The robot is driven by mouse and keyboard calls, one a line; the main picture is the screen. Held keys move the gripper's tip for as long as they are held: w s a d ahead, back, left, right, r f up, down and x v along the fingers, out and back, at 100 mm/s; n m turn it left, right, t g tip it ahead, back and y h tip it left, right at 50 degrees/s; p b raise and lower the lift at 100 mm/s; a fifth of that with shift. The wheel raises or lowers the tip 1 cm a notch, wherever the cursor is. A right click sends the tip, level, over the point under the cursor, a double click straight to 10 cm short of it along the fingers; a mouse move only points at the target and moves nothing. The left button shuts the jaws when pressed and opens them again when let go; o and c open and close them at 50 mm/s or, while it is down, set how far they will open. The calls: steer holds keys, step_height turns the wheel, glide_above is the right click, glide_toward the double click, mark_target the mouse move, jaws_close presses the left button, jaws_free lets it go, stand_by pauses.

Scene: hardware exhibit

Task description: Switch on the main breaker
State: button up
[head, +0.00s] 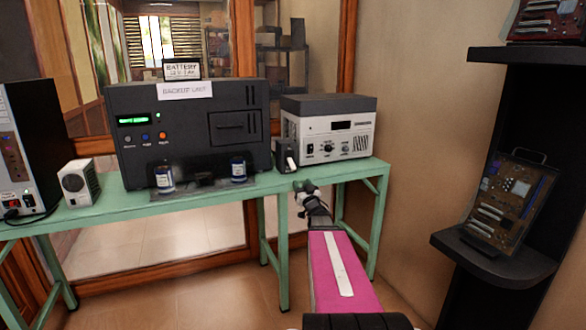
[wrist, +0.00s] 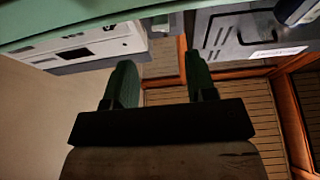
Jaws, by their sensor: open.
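A small dark box with a white lever (head: 291,158) stands on the green table, between the black backup unit and the grey-and-white device. It looks like the breaker, but no label on it is readable. Whether the lever is on or off cannot be told. My gripper (head: 306,187) is just in front of the table's edge, below and slightly right of this box, apart from it. In the wrist view my gripper (wrist: 160,80) shows two green fingers spread apart with nothing between them. The small box is not clear in the wrist view.
The backup unit (head: 188,130) has a lit green display, with two small bottles (head: 165,179) (head: 238,170) before it. The grey-and-white device (head: 328,128) stands right of the small box. A white speaker-like box (head: 78,183) is left. Black shelves (head: 495,258) stand right.

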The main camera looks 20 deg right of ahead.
mark_target(295, 169)
steer(key=x, duration=1)
steer(key=shift+w+r, duration=0.3)
jaws_close()
